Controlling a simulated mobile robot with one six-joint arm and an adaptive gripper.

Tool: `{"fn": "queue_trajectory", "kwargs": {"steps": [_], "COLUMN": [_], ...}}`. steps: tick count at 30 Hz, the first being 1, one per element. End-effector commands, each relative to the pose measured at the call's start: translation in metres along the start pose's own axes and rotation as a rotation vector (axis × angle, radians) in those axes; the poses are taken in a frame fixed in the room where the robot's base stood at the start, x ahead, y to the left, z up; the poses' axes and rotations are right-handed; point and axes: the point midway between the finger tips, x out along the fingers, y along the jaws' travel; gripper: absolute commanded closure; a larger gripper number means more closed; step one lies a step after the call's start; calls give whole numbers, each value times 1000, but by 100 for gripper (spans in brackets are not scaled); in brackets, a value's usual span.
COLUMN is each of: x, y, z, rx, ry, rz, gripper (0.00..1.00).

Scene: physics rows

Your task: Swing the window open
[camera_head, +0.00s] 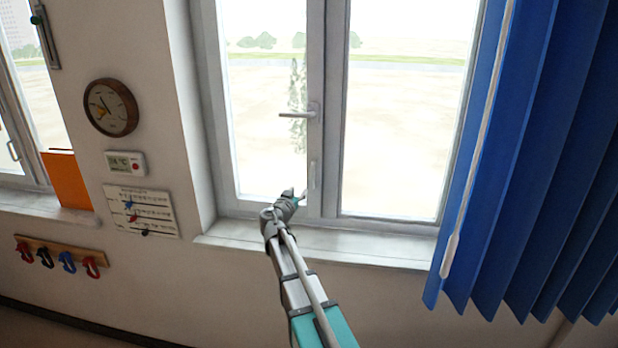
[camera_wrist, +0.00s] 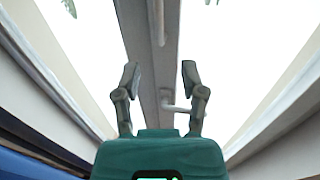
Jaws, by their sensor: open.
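The window has a left sash (camera_head: 218,120) and a right pane (camera_head: 405,130) in pale frames; the left sash looks flush with the frame. A lever handle (camera_head: 300,113) on the middle upright lies level, its grip pointing left. Below it is a short upright pull (camera_head: 313,175) on the same upright. In the wrist view the lever (camera_wrist: 180,108) shows between the fingers, and the pull (camera_wrist: 155,20) shows at the top. My gripper (camera_head: 301,197) is close to the lower end of the pull, below the lever. Its fingers (camera_wrist: 160,78) are open and empty; I cannot tell whether they touch anything.
A window sill (camera_head: 320,247) runs below the window. Blue blinds (camera_head: 540,150) and a pale wand (camera_head: 480,140) hang at the right. A clock (camera_head: 111,107), a small display (camera_head: 125,163), a chart (camera_head: 141,211) and a hook rail (camera_head: 60,257) are on the wall at left.

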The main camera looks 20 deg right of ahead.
Motion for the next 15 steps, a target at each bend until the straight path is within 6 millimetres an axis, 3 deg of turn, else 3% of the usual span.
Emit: {"fn": "queue_trajectory", "kwargs": {"steps": [8,15], "x": [27,63], "y": [0,-1], "z": [0,0], "rx": [0,0], "ry": [0,-1], "rz": [2,3], "gripper": [46,46]}}
